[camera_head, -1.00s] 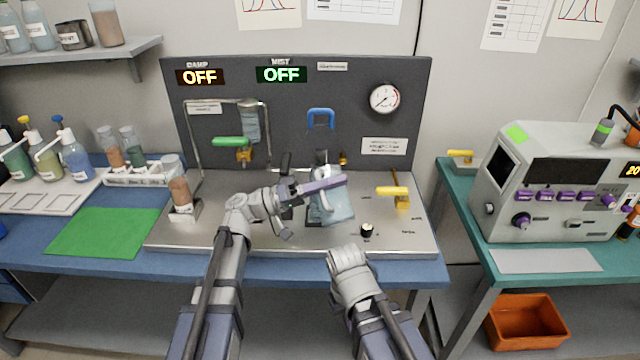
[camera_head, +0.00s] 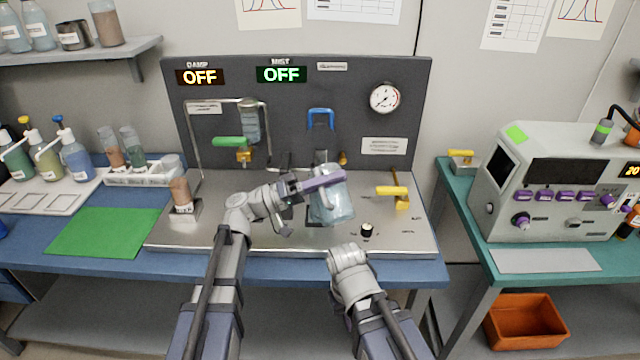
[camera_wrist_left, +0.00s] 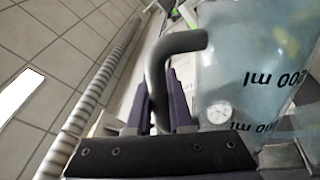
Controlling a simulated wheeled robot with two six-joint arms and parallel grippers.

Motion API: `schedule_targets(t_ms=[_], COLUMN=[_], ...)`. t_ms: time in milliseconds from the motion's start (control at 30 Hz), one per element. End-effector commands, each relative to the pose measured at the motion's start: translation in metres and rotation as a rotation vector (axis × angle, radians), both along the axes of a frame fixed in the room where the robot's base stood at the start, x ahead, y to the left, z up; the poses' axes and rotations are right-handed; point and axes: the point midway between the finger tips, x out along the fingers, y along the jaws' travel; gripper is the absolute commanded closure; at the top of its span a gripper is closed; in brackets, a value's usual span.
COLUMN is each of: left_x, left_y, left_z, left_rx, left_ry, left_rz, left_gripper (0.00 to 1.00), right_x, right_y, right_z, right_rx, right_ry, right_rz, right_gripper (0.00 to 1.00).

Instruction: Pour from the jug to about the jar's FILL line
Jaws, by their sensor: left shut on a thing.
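The translucent pale-blue jug (camera_head: 333,207) is in the head view, over the steel deck of the bench unit. My left gripper (camera_head: 320,183) is shut on the jug, and its purple fingers cross the jug's upper part. In the left wrist view the jug (camera_wrist_left: 245,85) fills the right side, with upside-down "ml" markings. The liquid level is unclear. A jar with brown contents (camera_head: 180,190) stands at the deck's left edge; I cannot read a FILL line. My right gripper is hidden below its wrist.
The dark panel (camera_head: 350,75) stands behind the deck, with a green-handled valve (camera_head: 229,141) and a gauge (camera_head: 384,99). A yellow-handled valve (camera_head: 392,190) and black knob (camera_head: 367,230) are right of the jug. The green mat (camera_head: 105,232) is clear.

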Motion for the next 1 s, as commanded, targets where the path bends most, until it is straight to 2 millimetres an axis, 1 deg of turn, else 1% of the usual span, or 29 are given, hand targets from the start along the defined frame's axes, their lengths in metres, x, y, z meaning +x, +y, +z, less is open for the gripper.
schedule_targets(t_ms=[1000], left_x=[0.0041], left_y=[0.0014], left_z=[0.0073], left_rx=[-0.026], left_ry=[0.054], left_rz=[-0.003], left_gripper=[1.00], right_x=[0.0000], right_y=[0.0000], right_z=[0.0035], right_rx=[0.000], right_ry=[0.000], right_rz=[0.000], right_gripper=[1.00])
